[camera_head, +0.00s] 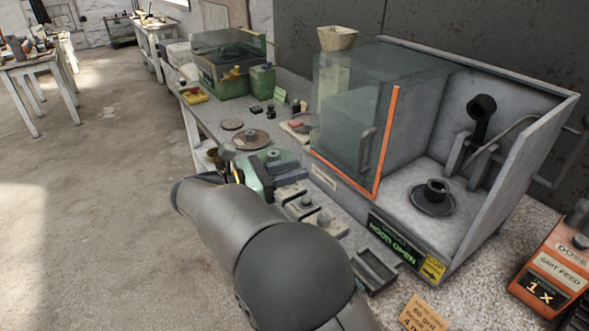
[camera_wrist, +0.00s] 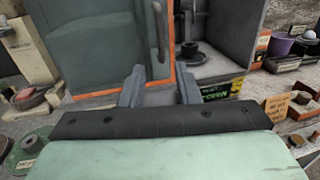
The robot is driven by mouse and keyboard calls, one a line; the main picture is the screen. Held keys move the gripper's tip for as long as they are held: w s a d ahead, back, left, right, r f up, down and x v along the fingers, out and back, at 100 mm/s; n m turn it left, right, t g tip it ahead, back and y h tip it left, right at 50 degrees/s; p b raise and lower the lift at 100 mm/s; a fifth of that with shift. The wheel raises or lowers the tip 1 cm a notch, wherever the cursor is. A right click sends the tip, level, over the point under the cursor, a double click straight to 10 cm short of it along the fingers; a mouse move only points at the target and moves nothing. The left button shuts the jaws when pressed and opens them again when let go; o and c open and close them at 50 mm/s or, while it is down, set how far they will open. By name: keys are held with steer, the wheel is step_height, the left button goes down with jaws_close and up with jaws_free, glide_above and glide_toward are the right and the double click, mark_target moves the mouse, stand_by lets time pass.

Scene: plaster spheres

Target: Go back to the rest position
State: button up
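My gripper (camera_wrist: 160,88) shows in the wrist view with its two grey fingers apart and nothing between them. It points toward the front of the hood. In the head view my arm hides most of the gripper, and only a green part of it (camera_head: 256,178) shows beyond the arm, above the bench. The hood (camera_head: 540,130) has a glass door with an orange edge (camera_head: 387,140) standing over its left part. Its right part is open. A dark round holder (camera_head: 436,190) stands on the hood floor, and it also shows in the wrist view (camera_wrist: 190,52).
A holder strip with small round pieces (camera_head: 305,201) lies before the hood. An orange grit feed box (camera_head: 548,275) stands at the right front. A dark disc (camera_head: 251,139) and a green container (camera_head: 262,80) stand farther back. Open floor (camera_head: 100,180) lies left of the bench.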

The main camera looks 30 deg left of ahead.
steer(key=w+d+m+g, duration=0.4)
steer(key=w+d+g, duration=0.15)
steer(key=d, duration=0.75)
steer(key=s+d+f+m+g+y, duration=0.1)
steer(key=d+f+m+g, duration=0.2)
steer(key=d, duration=0.6)
steer(key=d+f+m+g, duration=0.1)
steer(key=d+m+g, duration=0.25)
steer(key=d, duration=0.65)
steer(key=s+d+f+m+g+y, duration=0.1)
steer(key=s+d+f+m+y, duration=0.3)
steer(key=s+d+m, duration=0.3)
steer(key=s+d+f+m+g+y, duration=0.1)
steer(key=s+d+f+m+y, duration=0.2)
steer(key=s+m, duration=0.8)
steer(key=d+y, duration=0.2)
steer(key=d, duration=0.2)
steer(key=shift+s+d+f+m+g, duration=0.2)
steer(key=shift+s+f+m+g, duration=0.1)
steer(key=shift+s+f+m, duration=0.1)
